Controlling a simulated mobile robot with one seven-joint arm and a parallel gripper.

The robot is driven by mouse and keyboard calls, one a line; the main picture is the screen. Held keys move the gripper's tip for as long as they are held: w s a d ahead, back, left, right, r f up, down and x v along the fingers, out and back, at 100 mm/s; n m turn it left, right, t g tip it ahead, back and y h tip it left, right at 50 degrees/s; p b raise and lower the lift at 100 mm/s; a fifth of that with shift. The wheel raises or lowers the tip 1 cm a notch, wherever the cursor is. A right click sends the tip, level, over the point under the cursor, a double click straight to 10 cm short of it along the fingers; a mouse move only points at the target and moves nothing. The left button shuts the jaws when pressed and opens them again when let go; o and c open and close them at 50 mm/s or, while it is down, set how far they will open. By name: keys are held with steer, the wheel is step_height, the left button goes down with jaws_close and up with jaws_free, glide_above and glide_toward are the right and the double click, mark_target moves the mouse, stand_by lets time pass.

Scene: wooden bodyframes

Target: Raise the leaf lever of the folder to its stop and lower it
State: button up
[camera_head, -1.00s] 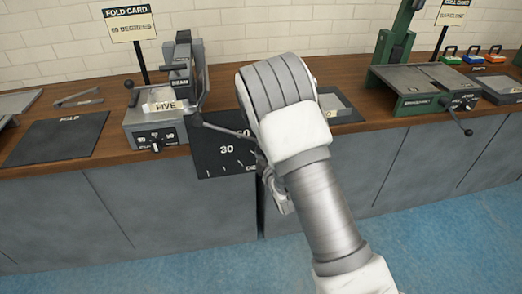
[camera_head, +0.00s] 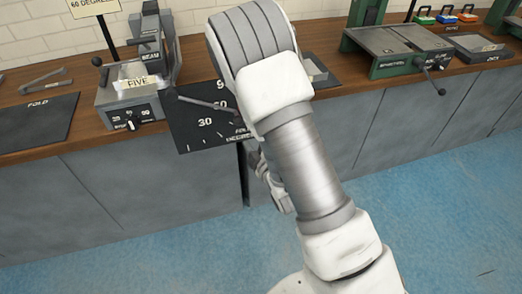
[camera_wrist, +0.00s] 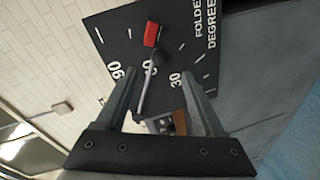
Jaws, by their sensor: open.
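The folder (camera_head: 130,100) stands on the bench at the left of the head view, with a "FIVE" label and a small switch on its front. Its leaf lever (camera_head: 205,103) is a thin grey rod slanting right and slightly down across the black degree plate (camera_head: 195,130); my arm hides its far end. In the wrist view the lever (camera_wrist: 147,85), with a dark ball knob, appears between the fingers of my gripper (camera_wrist: 157,76). The gripper is open; I cannot tell whether either finger touches the lever. A red mark (camera_wrist: 151,34) sits on the plate beyond the knob.
A black FOLD mat (camera_head: 38,118) lies left of the folder. A green machine (camera_head: 400,55) with a handle stands to the right, beside a dark tray (camera_head: 480,45). The bench front (camera_head: 90,190) drops to open blue floor (camera_head: 440,210).

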steer(key=p+v, duration=0.7)
steer(key=p, duration=0.1)
steer(key=shift+p, duration=0.35)
steer(key=shift+d, duration=0.1)
steer(key=w+d+r+m+g+h+p, duration=0.2)
steer(key=w+r+m+h, duration=0.1)
steer(key=w+r+m, duration=0.4)
steer(key=s+d+r+m+g+h+p, duration=0.1)
steer(key=d+r+m, duration=0.1)
steer(key=r, duration=0.4)
steer(key=s+d+r+m+g, duration=0.2)
steer(key=r, duration=0.4)
steer(key=s+d+r+m+g+p, duration=0.1)
steer(key=s+d+r+m+g, duration=0.1)
steer(key=s+r, duration=0.5)
steer(key=s+d+r+m+g+h+p, duration=0.1)
steer(key=s+r+m, duration=0.4)
steer(key=s, duration=0.9)
step_height(320, 180, up, 3)
steer(key=shift+s+d+f+g, duration=0.15)
steer(key=shift+s+d+g, duration=0.25)
steer(key=shift+d+g, duration=0.45)
